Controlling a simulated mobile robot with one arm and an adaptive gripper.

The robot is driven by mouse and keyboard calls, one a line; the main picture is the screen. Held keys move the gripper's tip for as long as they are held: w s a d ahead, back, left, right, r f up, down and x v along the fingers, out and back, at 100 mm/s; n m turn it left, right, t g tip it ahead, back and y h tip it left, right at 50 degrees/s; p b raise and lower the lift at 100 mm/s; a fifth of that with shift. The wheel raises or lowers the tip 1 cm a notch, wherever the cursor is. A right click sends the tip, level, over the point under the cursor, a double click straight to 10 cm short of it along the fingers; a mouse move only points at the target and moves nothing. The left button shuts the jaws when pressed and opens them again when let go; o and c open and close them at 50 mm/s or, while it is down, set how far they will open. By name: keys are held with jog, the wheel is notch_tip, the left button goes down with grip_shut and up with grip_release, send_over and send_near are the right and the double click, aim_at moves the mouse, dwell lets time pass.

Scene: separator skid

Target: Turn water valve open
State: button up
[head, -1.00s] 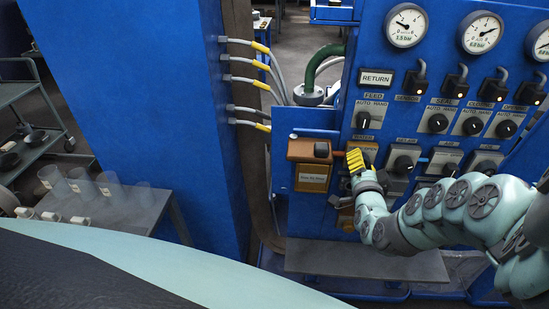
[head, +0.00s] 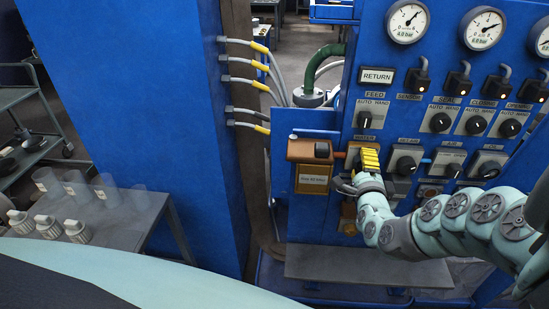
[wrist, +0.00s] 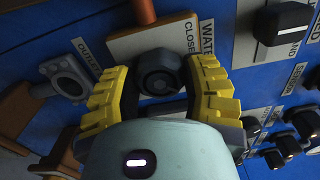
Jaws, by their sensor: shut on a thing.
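The water valve shows in the wrist view as a dark round knob (wrist: 158,74) on a pale plate below the words WATER and CLOSED (wrist: 190,38). My gripper (wrist: 164,78) has its two yellow ribbed fingers on either side of the knob, shut on it. In the head view my gripper (head: 369,160) is at the panel under the WATER label (head: 365,139), and its fingers hide the knob. The knob's exact angle cannot be told.
A brown box (head: 308,150) with a tan label stands just left of my gripper. Black selector switches (head: 405,165) sit close on the right. A grey shelf (head: 365,266) juts out below. A side table (head: 130,222) holds clear cups and white-capped items.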

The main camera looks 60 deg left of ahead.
jog(key=shift+d+m, duration=0.1)
jog(key=shift+m, duration=0.5)
jog(key=o, duration=1.2)
